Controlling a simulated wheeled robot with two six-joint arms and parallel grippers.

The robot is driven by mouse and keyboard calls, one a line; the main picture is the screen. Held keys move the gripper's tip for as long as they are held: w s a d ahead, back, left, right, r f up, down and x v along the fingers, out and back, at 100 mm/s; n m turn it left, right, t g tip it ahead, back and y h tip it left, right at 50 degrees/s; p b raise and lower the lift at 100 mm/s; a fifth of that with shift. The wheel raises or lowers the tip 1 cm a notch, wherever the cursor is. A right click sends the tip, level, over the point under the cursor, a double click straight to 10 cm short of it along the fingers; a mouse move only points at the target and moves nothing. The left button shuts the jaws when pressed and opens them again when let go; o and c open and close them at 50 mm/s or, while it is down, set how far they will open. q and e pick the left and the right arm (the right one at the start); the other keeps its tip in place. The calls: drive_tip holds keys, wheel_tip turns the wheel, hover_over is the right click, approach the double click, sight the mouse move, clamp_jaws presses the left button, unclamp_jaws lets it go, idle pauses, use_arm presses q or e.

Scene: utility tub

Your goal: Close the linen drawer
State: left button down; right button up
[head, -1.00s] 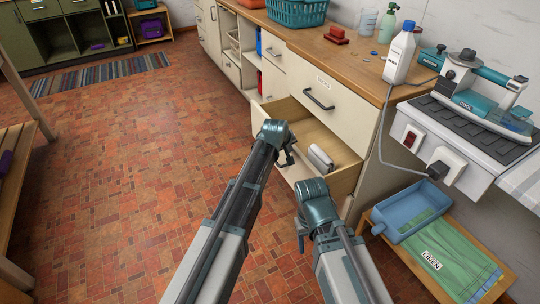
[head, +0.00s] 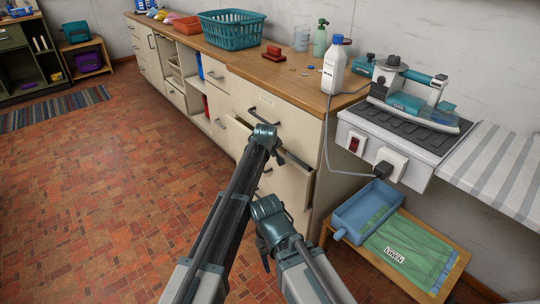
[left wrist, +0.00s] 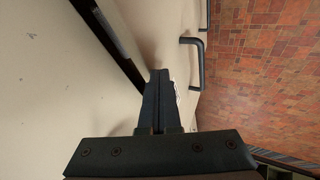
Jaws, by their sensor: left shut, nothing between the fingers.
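The cream drawer (head: 300,182) below the top drawer stands slightly out of the cabinet, with a narrow dark gap above it. Its inside is mostly hidden. My left gripper (head: 279,157) is shut and empty at the front of this drawer. In the left wrist view, its closed fingertips (left wrist: 159,76) are at or very near the cream front, beside a dark bar handle (left wrist: 194,62); I cannot tell if they touch. My right gripper (head: 264,252) hangs lower, in front of the cabinet and apart from the drawer; its finger opening is unclear.
The top drawer (head: 270,112) is closed, with a small unreadable label. The wooden counter (head: 290,92) holds a teal basket (head: 232,30) and a white bottle (head: 334,65). A low bench (head: 452,279) with a blue tray (head: 348,217) stands right. Open tiled floor lies left.

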idle(0.4)
use_arm(q)
drive_tip(key=s+a+r+p, duration=0.5)
drive_tip(key=s+r+p, duration=0.3)
idle(0.4)
